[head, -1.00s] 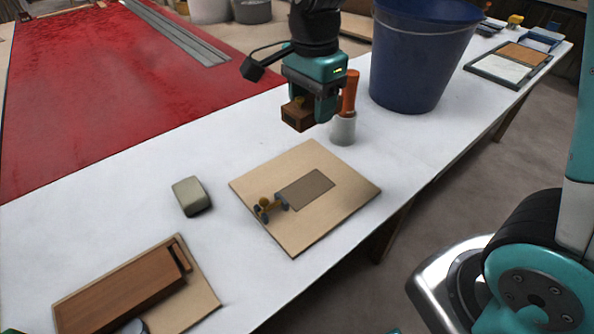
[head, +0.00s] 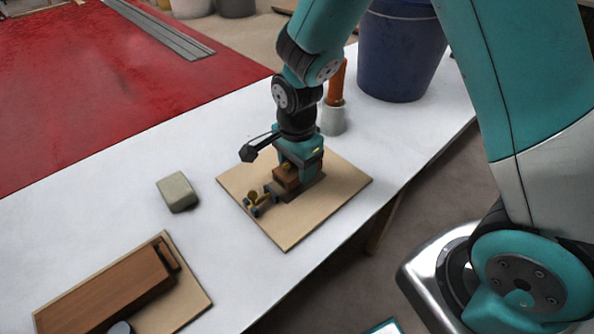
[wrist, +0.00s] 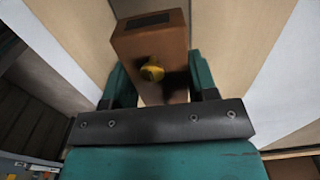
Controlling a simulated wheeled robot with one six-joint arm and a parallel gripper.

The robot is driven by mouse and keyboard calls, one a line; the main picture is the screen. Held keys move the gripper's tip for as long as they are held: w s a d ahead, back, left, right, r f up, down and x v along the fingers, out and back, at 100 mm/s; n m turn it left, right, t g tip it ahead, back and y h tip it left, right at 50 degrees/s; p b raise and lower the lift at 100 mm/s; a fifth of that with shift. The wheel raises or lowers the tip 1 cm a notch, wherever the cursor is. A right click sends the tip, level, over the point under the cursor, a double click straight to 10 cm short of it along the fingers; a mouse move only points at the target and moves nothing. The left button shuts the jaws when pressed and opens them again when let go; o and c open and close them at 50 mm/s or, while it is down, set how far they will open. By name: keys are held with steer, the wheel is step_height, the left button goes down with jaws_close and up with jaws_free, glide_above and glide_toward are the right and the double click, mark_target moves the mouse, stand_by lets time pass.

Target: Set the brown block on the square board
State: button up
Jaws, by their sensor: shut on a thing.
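The brown block (head: 287,178), with a yellow knob on it, is between the fingers of my gripper (head: 298,172), which is shut on it. In the wrist view the block (wrist: 150,45) sits between the two teal fingers (wrist: 155,82), with its yellow knob facing the camera. The square board (head: 285,232) is light tan and lies flat on the white table. The block is over the dark grey patch (head: 308,190) in the board's middle, which is mostly hidden by block and gripper. I cannot tell whether the block touches the board.
A grey-green block (head: 177,192) lies left of the board. An orange-handled tool in a pale cup (head: 333,118) and a blue bucket (head: 400,55) stand behind. A long brown wooden piece (head: 110,290) lies front left.

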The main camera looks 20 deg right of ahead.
steer(key=shift+f, duration=0.8)
steer(key=shift+f, duration=0.2)
steer(key=o, duration=1)
steer(key=shift+c, duration=0.2)
steer(key=shift+r, duration=0.15)
